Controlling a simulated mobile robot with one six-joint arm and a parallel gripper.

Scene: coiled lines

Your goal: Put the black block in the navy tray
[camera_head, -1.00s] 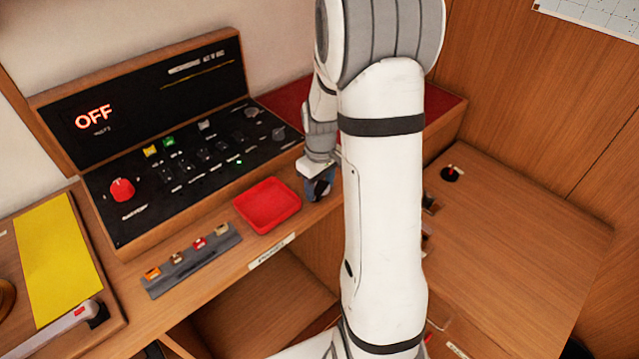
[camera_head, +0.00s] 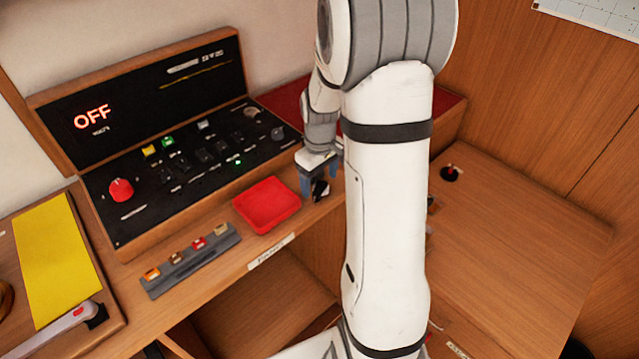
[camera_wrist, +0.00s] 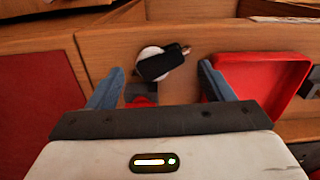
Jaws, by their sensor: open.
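My gripper (camera_head: 319,182) is open above the wooden desk, just right of a red tray (camera_head: 266,204). In the wrist view its two blue fingers (camera_wrist: 160,72) stand apart. Between and beyond their tips lies a small black piece (camera_wrist: 158,65) with a metal end, over a white round thing; I cannot tell if it is the black block. A dark grey block with a red part (camera_wrist: 143,97) lies nearer, partly hidden by my gripper. The red tray also shows at right in the wrist view (camera_wrist: 235,58). I see no navy tray in either view.
A black control panel (camera_head: 190,165) stands behind the desk's front strip. A grey rack with several coloured pieces (camera_head: 190,262) lies left of the red tray. A yellow sheet (camera_head: 58,255) is at far left. My arm hides part of the right-hand desk.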

